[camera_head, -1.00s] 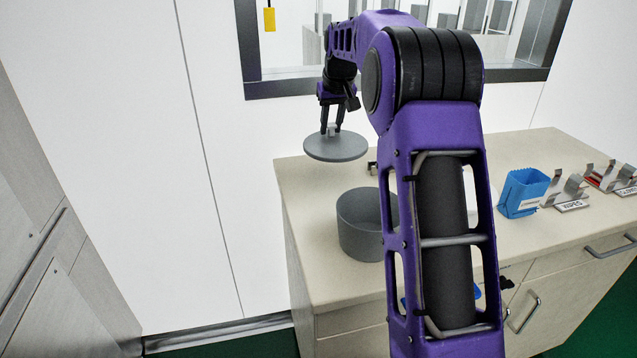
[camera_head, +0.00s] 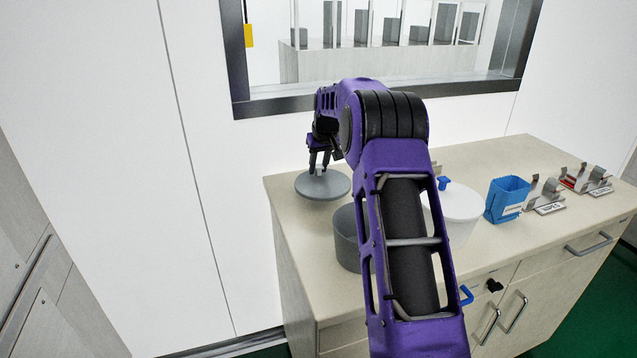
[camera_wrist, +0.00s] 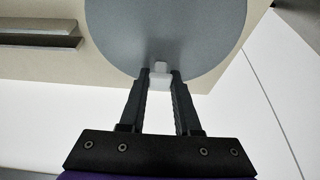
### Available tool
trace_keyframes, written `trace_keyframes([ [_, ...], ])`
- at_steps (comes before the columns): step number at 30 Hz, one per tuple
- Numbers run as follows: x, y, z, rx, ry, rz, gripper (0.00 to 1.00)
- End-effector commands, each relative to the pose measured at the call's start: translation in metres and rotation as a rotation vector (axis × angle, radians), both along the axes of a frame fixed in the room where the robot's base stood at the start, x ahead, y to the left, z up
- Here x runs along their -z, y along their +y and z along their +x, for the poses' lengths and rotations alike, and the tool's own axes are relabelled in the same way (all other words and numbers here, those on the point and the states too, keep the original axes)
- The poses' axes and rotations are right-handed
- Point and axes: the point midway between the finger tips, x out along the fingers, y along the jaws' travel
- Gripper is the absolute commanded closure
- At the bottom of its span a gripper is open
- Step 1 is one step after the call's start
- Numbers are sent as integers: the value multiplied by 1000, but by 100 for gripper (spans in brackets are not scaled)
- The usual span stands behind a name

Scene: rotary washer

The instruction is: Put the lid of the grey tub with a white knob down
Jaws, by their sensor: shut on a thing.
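The round grey lid (camera_head: 322,186) is in my gripper (camera_head: 319,171), at the back left of the counter in the head view. My gripper is shut on the lid's white knob (camera_wrist: 159,72), which shows between the fingers (camera_wrist: 160,80) in the wrist view. The lid (camera_wrist: 165,30) looks about level; whether it touches the counter or hangs just above it I cannot tell. The open grey tub (camera_head: 347,240) stands in front of the lid, uncovered, partly hidden behind my arm.
A white tub (camera_head: 458,212) with a blue knob stands right of my arm. A blue container (camera_head: 507,199) and metal holders (camera_head: 546,193) stand further right. The counter (camera_head: 296,235) has bare room at its left end. A window (camera_head: 375,95) is behind.

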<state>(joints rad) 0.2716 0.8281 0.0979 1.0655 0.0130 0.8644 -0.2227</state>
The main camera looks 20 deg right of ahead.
Motion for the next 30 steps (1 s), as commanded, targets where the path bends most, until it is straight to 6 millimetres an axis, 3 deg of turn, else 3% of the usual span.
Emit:
trace_keyframes([
  [7, 40, 0, -1, 0, 3, 0, 100],
  [21, 49, 0, 0, 0, 2, 0, 100],
  [22, 49, 0, 0, 0, 2, 0, 65],
  [26, 48, 0, 0, 0, 2, 0, 42],
  [30, 48, 0, 0, 0, 2, 0, 39],
])
